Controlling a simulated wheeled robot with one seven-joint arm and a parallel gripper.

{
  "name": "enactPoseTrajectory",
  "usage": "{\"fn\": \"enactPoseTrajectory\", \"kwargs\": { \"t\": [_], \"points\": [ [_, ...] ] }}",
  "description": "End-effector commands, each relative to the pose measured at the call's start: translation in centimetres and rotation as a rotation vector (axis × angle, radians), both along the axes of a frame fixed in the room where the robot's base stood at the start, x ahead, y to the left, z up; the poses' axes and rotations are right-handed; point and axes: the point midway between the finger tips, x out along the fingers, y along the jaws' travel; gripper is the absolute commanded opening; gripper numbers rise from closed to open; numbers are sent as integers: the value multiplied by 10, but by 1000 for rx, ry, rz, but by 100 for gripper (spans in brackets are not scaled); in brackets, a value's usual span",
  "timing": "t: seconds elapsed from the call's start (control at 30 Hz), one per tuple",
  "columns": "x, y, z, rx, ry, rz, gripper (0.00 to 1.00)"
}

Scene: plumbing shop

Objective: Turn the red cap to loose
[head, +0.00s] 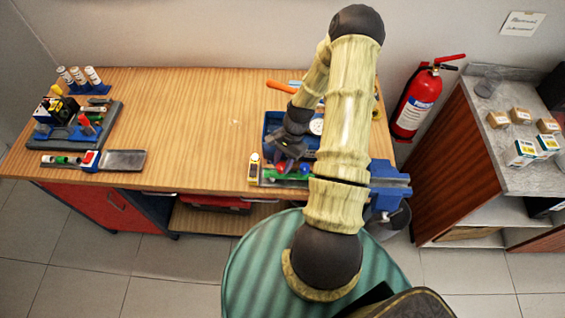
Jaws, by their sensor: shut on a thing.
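The red cap (281,168) is a small round red piece near the front edge of the wooden bench, beside a green part (296,176). My gripper (285,163) reaches down over it from behind my arm. Its dark fingers are shut on the red cap, though the fingertips are small and partly hidden. Which way the cap is turned cannot be told. A small blue-purple round piece (304,168) sits just to the right of the red cap.
A blue tray (270,124) lies behind the gripper, and a blue vise (388,188) is at the bench's right edge. A tool rack (108,130) stands at far left; the bench (195,125) between is clear.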

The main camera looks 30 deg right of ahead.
Motion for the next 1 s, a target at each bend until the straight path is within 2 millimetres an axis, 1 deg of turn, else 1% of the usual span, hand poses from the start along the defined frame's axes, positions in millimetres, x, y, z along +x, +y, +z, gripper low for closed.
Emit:
{"fn": "enactPoseTrajectory", "kwargs": {
  "t": [0.27,1.0],
  "points": [
    [3,0,-1,-4,-3,218,8],
    [6,4,0,-4,-4,921,8]
  ]
}}
